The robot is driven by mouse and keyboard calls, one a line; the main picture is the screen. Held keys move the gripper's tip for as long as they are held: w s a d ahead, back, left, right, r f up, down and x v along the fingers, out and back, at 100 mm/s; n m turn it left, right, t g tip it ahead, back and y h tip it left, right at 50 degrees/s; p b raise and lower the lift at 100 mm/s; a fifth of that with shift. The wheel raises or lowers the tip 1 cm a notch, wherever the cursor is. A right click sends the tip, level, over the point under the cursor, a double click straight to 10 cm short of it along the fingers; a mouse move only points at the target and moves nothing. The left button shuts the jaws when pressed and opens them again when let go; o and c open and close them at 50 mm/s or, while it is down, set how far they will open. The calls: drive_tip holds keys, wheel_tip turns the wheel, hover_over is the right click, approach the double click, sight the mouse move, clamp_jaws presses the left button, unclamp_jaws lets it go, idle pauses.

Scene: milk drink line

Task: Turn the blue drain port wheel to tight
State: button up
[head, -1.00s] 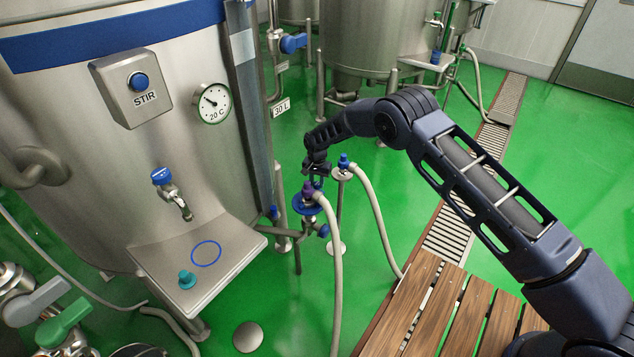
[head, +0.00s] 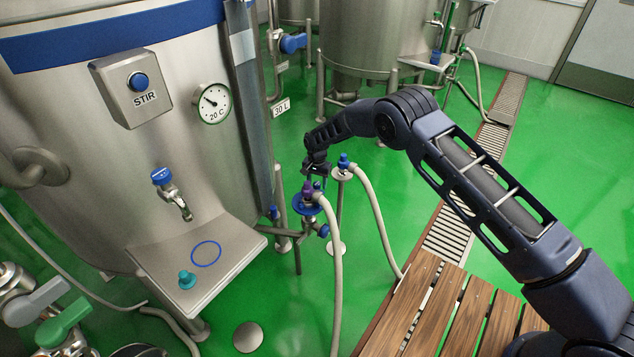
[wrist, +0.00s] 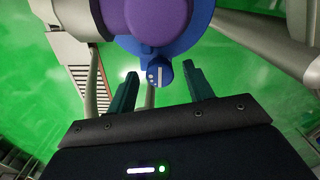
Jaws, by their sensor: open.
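The blue wheel (head: 300,208) sits around a purple hose end (head: 307,188) at the drain port, low beside the big tank. In the wrist view the wheel (wrist: 195,35) and purple hose end (wrist: 158,20) fill the top middle. A blue lug with white marks (wrist: 160,74) sticks out from the wheel toward my gripper. My gripper (wrist: 158,84) is open, its two dark green fingers to the left and right of the lug, with gaps on both sides. In the head view my gripper (head: 317,182) is just above and behind the wheel, partly hidden by the hose end.
A pale hose (head: 336,270) runs from the purple end to the floor. A second blue-topped port (head: 343,162) with its own hose stands close on the right. A blue knob (head: 323,231) sits below the wheel. A steel drip tray (head: 225,262) is to the left; wooden slats (head: 430,315) lie at front.

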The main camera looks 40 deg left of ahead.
sight(317, 183)
wheel_tip(317, 183, up, 11)
idle(0.5)
drive_tip(key=shift+f, duration=0.1)
idle(0.3)
